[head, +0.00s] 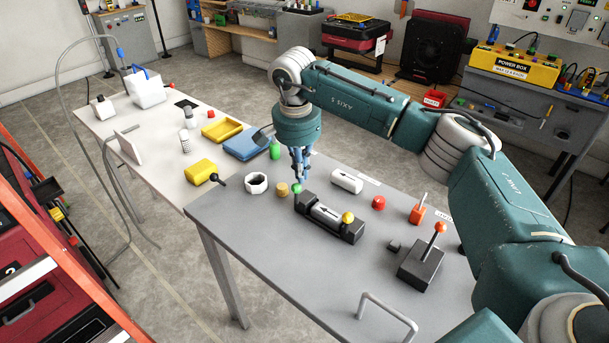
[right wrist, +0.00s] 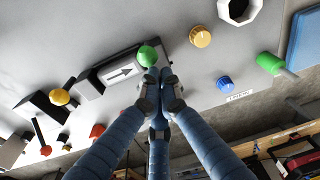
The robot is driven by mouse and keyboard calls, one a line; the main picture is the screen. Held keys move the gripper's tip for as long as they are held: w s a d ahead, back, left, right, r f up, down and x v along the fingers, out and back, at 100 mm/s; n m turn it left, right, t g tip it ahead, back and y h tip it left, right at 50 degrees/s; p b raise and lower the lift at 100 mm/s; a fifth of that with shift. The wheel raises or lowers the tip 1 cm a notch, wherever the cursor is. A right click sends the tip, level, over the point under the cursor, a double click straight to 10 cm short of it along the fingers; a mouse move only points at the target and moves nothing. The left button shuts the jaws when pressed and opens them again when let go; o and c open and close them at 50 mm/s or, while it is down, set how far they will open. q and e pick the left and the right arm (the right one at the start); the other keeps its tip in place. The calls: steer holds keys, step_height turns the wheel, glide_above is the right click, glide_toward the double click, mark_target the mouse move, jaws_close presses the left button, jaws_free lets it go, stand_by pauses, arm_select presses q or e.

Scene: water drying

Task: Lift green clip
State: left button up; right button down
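The green clip (head: 296,188) has a round green knob and sits at the left end of a black holder (head: 302,203). A yellow knob (head: 348,217) is at the other end. My right gripper (head: 300,180) points down at the green knob, fingertips close together. In the right wrist view, the green knob (right wrist: 148,56) shows just beyond the fingertips (right wrist: 159,76). Nothing is visibly held; I cannot tell whether the tips touch the knob. My left gripper is out of view.
A second white cylinder (head: 347,181), a red knob (head: 378,202) and a joystick box (head: 421,266) stand on the grey table (head: 280,262). A tan cap (head: 282,189) and a white nut (head: 257,183) are left of the gripper. The table's front is mostly clear.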

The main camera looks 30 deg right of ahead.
steer(key=shift+s+a+f, duration=0.1)
steer(key=shift+a, duration=0.35)
steer(key=shift+a, duration=0.15)
steer(key=shift+a+r+p, duration=0.1)
steer(key=shift+r+p, duration=0.2)
steer(key=s+a+r+p, duration=0.2)
steer(key=r+p, duration=0.3)
steer(key=r, duration=0.3)
steer(key=shift+s+a, duration=0.15)
steer(key=shift+a, duration=0.7)
steer(key=shift+f, duration=0.1)
